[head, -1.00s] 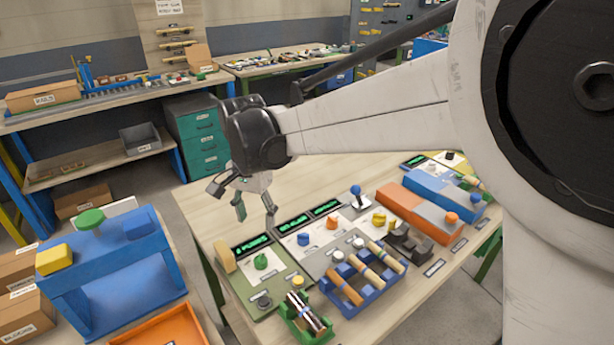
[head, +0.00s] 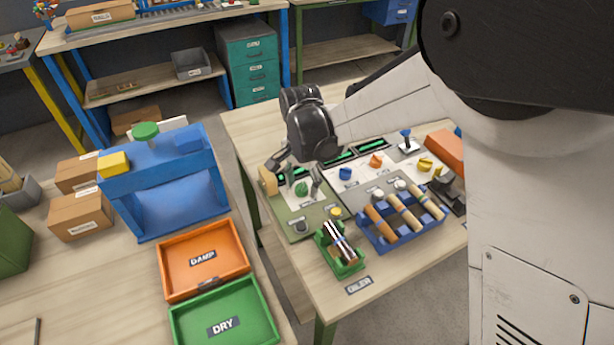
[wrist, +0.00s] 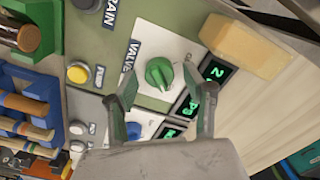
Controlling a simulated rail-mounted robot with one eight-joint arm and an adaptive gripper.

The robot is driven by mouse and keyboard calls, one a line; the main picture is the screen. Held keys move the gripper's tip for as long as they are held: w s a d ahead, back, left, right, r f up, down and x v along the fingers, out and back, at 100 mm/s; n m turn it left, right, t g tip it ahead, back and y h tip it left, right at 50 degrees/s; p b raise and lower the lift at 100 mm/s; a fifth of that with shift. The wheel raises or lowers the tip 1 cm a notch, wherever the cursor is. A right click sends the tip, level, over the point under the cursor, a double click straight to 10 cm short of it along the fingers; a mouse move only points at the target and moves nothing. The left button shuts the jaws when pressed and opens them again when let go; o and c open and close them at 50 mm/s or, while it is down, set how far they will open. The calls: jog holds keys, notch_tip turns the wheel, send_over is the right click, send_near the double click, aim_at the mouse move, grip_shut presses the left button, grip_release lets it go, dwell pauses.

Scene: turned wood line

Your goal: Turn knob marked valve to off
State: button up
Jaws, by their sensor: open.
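The green valve knob (wrist: 159,73) sits on a white plate on the green panel (wrist: 152,20), beside a label reading VALVE (wrist: 130,56). In the head view the green knob (head: 301,189) is at the panel's upper middle. My gripper (wrist: 165,88) is open, its two fingers on either side of the knob in the wrist view; contact cannot be told. In the head view my gripper (head: 296,180) hangs over the panel near the knob. A lit green display (wrist: 214,72) stands beside the knob; its text is partly unreadable.
A wooden block (wrist: 242,45) stands at the panel's edge. A yellow button (wrist: 78,73) and a blue knob (head: 345,173) are close by. A green rack with dark rods (head: 340,250) and a blue rack (head: 389,236) stand in front. Trays marked DAMP (head: 164,291) and DRY (head: 180,331) lie left.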

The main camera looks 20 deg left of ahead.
jog(key=shift+f, duration=0.25)
jog(key=c, duration=1.1)
